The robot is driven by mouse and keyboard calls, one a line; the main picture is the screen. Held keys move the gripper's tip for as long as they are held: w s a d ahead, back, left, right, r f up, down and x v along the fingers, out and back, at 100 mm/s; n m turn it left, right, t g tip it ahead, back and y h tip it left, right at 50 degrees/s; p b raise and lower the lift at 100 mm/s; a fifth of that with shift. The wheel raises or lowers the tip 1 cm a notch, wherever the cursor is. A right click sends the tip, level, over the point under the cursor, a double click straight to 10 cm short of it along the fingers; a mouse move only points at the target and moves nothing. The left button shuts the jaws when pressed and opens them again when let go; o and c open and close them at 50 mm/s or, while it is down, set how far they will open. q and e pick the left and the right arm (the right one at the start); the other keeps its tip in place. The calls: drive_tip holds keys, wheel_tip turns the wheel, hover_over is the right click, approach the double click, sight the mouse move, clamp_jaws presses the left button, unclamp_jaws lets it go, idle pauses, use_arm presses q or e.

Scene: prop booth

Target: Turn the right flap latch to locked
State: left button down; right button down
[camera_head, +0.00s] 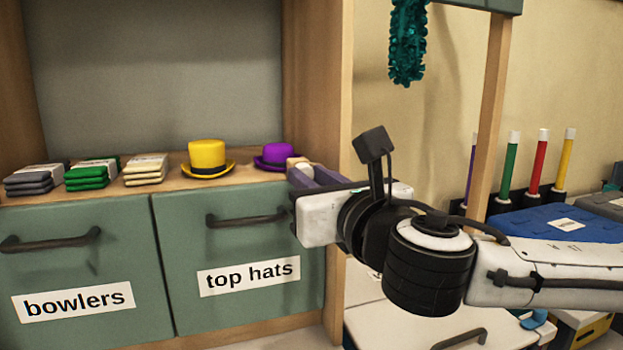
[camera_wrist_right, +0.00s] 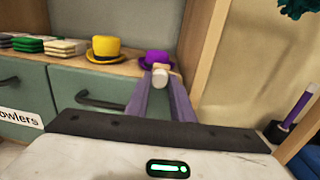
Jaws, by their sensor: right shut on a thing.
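The right flap (camera_head: 240,240) is green, labelled "top hats", with a dark bar handle, and it stands shut. My right gripper (camera_head: 303,174) is at the flap's upper right corner, by the shelf edge. Its purple-grey fingers are shut on a small pale knob, the right flap latch (camera_wrist_right: 160,76), which shows between the fingertips in the right wrist view. The fingers and wrist hide most of the latch, so I cannot tell which way it is turned. My left gripper is in neither view.
A purple hat (camera_head: 277,154) sits on the shelf just behind the fingertips, with a yellow top hat (camera_head: 207,158) left of it. Folded cloth stacks lie further left. The "bowlers" flap (camera_head: 85,260) is shut. A wooden cabinet side (camera_head: 320,80) rises close behind my gripper.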

drive_tip(key=shift+a+m+t+h+p, duration=0.15)
drive_tip(key=shift+m+p, duration=0.25)
drive_tip(key=shift+m, duration=3.8)
drive_tip(key=shift+d+m+t+h+p, duration=0.15)
drive_tip(key=shift+m+t+p, duration=0.15)
drive_tip(key=shift+m, duration=3.9)
drive_tip(key=shift+a, duration=0.1)
drive_tip(key=c, duration=1.6)
unclamp_jaws()
drive_tip(key=shift+c, duration=0.2)
drive_tip(key=shift+o, duration=0.5)
drive_tip(key=shift+s, duration=0.1)
